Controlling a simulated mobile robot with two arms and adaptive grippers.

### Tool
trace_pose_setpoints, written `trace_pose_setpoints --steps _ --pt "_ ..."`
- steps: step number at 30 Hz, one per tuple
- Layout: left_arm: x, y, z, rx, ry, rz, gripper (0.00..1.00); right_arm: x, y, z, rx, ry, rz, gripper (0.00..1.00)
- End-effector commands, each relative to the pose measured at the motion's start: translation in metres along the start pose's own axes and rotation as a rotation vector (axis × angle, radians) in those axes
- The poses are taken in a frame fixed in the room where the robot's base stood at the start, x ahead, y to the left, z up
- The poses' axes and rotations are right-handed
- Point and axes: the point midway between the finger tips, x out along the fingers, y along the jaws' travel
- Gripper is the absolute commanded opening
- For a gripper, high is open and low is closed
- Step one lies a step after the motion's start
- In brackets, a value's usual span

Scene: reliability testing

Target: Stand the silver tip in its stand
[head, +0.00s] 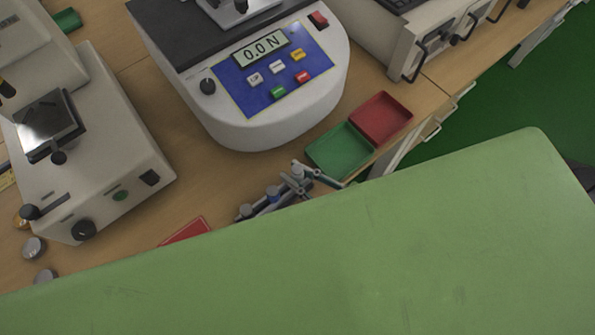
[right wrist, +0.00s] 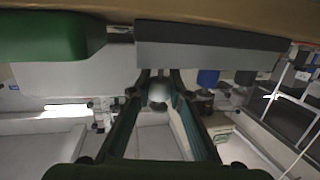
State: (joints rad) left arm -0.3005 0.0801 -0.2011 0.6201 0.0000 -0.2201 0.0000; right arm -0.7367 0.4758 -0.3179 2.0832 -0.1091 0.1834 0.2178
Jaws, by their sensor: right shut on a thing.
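My right gripper (head: 297,178) is over the right end of a grey stand (head: 262,207). In the right wrist view, which is upside down, its dark green fingers (right wrist: 158,88) are shut on the silver tip (right wrist: 157,94). The silver tip is at the edge of the grey stand (right wrist: 210,55), near one end. I cannot tell whether it is seated or just above the stand. Blue tips (right wrist: 208,77) stand in the same stand beside it. My left gripper is not in view.
A green tray (head: 340,150) and a red tray (head: 382,118) lie just beyond the gripper. A force tester (head: 215,130) reading 0.0 N stands behind. A grey machine (head: 130,165) stands at left. A red flat item (head: 188,230) lies left of the stand. The lower head view is blocked.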

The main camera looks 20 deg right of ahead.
Motion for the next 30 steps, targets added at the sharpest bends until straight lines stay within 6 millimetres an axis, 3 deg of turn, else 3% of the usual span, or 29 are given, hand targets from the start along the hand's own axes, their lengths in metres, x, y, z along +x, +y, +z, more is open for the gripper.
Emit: trace_pose_setpoints --steps 30 --pt "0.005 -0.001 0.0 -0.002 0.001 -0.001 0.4 0.002 0.0 0.017 0.0 -0.005 0.0 0.0"
